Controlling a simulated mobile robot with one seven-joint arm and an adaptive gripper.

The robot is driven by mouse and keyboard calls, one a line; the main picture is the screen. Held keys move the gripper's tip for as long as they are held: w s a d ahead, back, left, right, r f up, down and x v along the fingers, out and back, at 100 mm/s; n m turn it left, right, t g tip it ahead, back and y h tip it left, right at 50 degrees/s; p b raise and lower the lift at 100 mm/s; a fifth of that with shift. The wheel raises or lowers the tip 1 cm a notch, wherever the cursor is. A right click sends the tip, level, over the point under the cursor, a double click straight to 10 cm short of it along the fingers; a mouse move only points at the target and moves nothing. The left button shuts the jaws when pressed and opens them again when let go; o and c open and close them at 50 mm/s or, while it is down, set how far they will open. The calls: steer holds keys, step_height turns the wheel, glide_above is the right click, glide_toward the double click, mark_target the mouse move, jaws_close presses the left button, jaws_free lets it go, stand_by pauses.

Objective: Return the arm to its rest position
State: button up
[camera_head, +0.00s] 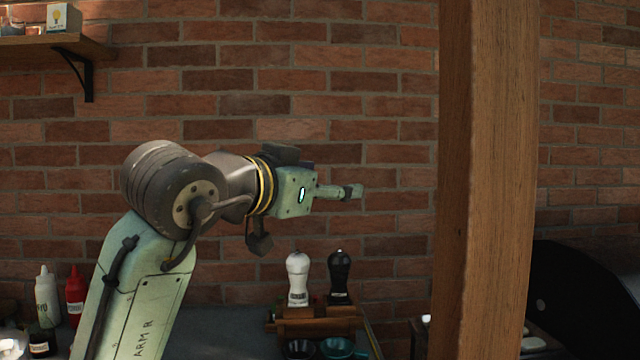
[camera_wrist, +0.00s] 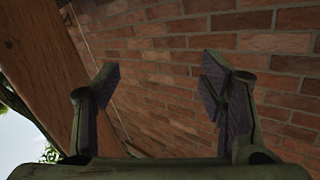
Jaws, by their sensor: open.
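My gripper (camera_head: 352,192) is held up in front of the brick wall in the head view, above the table and pointing right toward the wooden post. In the wrist view, my gripper (camera_wrist: 158,88) shows two fingers spread wide apart with nothing between them. In the head view my arm rises from the lower left, bends at a dark elbow joint and reaches right. The fingers are seen edge-on in the head view.
A thick wooden post (camera_head: 490,180) stands to the right of my gripper. A white shaker (camera_head: 298,280) and a black shaker (camera_head: 340,278) stand on a wooden rack (camera_head: 315,322) below. A white bottle (camera_head: 47,298) and a red bottle (camera_head: 75,296) stand at left. A shelf (camera_head: 85,46) hangs upper left.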

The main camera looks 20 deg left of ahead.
steer(key=shift+s+a+r+t, duration=0.15)
steer(key=shift+a+r+t, duration=0.15)
steer(key=shift+r, duration=0.1)
